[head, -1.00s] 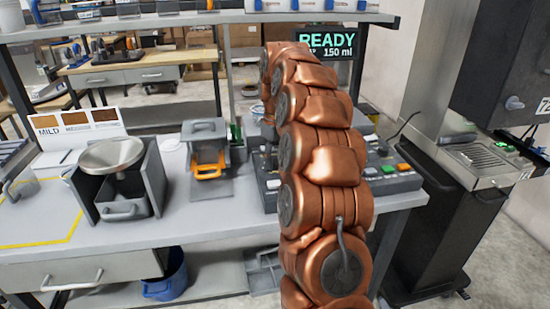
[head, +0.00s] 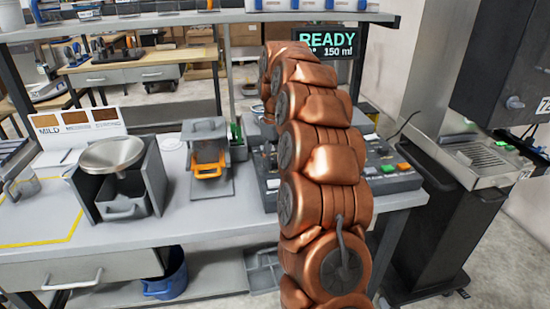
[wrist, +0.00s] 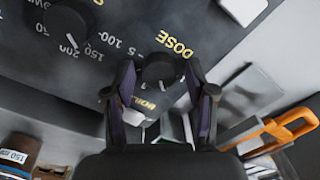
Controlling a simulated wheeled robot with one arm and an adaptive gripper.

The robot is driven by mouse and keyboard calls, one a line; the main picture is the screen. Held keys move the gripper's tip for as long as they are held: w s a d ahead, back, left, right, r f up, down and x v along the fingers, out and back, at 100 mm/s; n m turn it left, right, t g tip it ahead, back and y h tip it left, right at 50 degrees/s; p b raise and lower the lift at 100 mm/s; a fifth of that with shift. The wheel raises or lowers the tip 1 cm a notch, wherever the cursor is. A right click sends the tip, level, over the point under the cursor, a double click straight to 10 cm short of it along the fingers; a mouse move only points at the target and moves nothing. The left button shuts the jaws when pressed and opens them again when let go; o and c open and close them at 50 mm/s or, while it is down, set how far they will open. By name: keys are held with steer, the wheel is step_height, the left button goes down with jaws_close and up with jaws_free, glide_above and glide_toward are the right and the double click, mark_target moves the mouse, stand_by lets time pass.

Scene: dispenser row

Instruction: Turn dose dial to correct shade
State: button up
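In the wrist view, a dark round dose dial (wrist: 158,68) sits on the dark control panel, beside the yellow word DOSE (wrist: 174,45). My gripper (wrist: 159,72) is open, with one finger on each side of this dial; whether the fingers touch it I cannot tell. In the head view, my copper arm hides the gripper and most of the control panel (head: 400,182). A shade card (head: 76,120) with light to dark brown patches stands at the left; MILD is under the lightest patch.
A second dial (wrist: 66,24) with numbers up to 200 is near the dose dial. A display (head: 326,44) reads READY and 150 ml. A metal bowl (head: 110,154) on a grey stand and an orange-handled device (head: 207,165) stand left of my arm. Free bench lies at front left.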

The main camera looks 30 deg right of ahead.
mark_target(275, 160)
steer(key=shift+o, duration=0.2)
steer(key=shift+d+r, duration=0.1)
steer(key=shift+r, duration=3.65)
